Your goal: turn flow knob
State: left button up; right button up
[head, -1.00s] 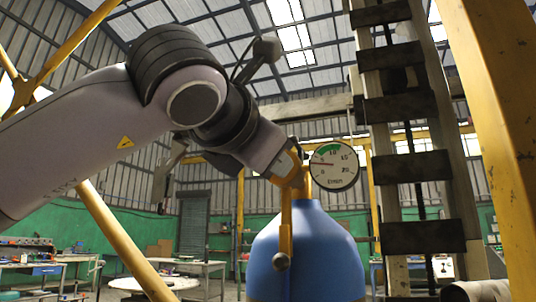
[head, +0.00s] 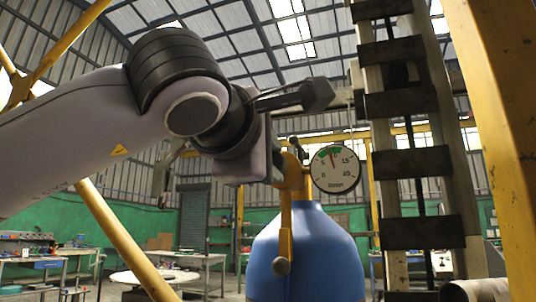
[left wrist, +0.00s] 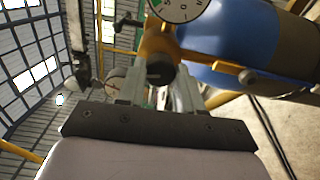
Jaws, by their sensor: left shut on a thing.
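The flow knob (left wrist: 160,72) is a dark round knob on a yellow-brown valve body (head: 294,178). My left gripper (left wrist: 155,88) is shut on it, one finger on each side, in the left wrist view. In the head view the left gripper (head: 274,165) reaches the valve from the left, and the knob is mostly hidden there. A round white gauge (head: 335,169) with a green band sits right of the valve. Its needle points nearly straight up, at the green band. The gauge's edge also shows in the left wrist view (left wrist: 180,8). My right gripper is not in view.
The valve tops a blue cylinder (head: 306,255), with a yellow bar (head: 285,235) hanging in front. A dark stepped column (head: 408,163) and a yellow post (head: 505,130) stand close on the right. Workbenches (head: 185,262) are far behind.

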pick_arm(q)
jog(key=shift+m, duration=0.6)
jog(key=o, duration=1)
jog(key=shift+o, duration=0.2)
jog(key=b+v, duration=0.1)
jog(key=v, duration=0.6)
jog(key=shift+s+d, duration=0.1)
